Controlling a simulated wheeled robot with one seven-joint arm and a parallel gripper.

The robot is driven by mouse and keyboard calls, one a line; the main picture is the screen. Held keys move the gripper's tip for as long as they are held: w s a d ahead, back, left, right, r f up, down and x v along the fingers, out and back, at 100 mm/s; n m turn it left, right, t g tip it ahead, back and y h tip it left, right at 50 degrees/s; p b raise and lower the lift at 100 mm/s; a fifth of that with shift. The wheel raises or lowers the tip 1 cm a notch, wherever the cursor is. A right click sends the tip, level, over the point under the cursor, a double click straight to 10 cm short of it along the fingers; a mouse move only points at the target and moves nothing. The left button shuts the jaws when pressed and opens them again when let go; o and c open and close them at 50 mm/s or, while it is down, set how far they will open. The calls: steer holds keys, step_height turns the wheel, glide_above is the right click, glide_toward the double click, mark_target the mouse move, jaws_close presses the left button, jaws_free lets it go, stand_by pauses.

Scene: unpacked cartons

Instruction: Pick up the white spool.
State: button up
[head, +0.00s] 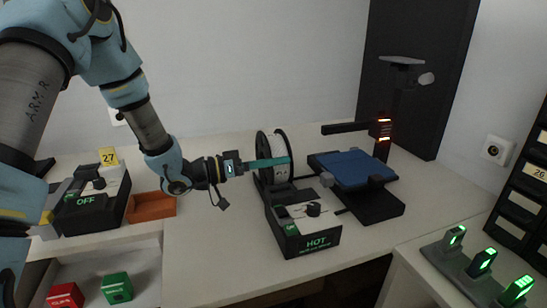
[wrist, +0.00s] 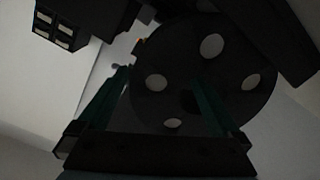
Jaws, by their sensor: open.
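The white spool (head: 281,145) stands upright behind the box marked HOT, white winding between black flanges. In the wrist view, a dark round flange with pale holes (wrist: 178,58) fills the middle. My gripper (head: 288,161) reaches in from the left, and its teal fingers overlap the spool in the head view. In the wrist view my gripper (wrist: 160,80) is open, one finger left of the flange and the other across its face. I cannot tell whether either finger touches the spool.
The HOT box (head: 305,230) stands in front of the spool. A printer with a blue bed (head: 353,168) is close on the right. An orange tray (head: 151,206) and a box marked OFF (head: 92,203) are left. The table between is clear.

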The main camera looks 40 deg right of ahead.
steer(key=p+x, duration=0.1)
steer(key=x, duration=0.2)
steer(key=p+x, duration=0.1)
steer(key=x, duration=0.1)
steer(key=shift+s+a+r+p, duration=0.15)
steer(key=shift+s+r+p, duration=0.1)
steer(key=shift+p, duration=0.1)
steer(key=shift+d+f, duration=0.1)
steer(key=shift+d, duration=0.2)
jaws_close()
stand_by(0.4)
